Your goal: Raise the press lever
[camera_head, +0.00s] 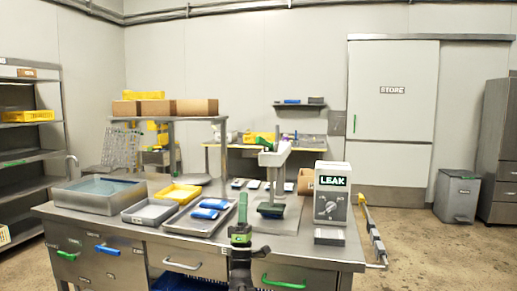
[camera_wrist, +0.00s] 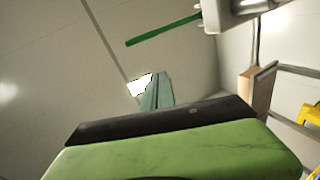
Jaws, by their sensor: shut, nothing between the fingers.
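My gripper (camera_head: 242,197) points up in front of the press, left of the pad. Its fingers (camera_wrist: 157,78) are shut and empty, below the lever in the wrist view and apart from it.
The LEAK tester (camera_head: 331,195) stands right of the press. Left are a tray (camera_head: 192,222) with blue pouches, a yellow tray (camera_head: 178,193), a grey tray (camera_head: 149,211) and a basin (camera_head: 100,193). Cardboard boxes (camera_head: 165,107) stand on a rack behind.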

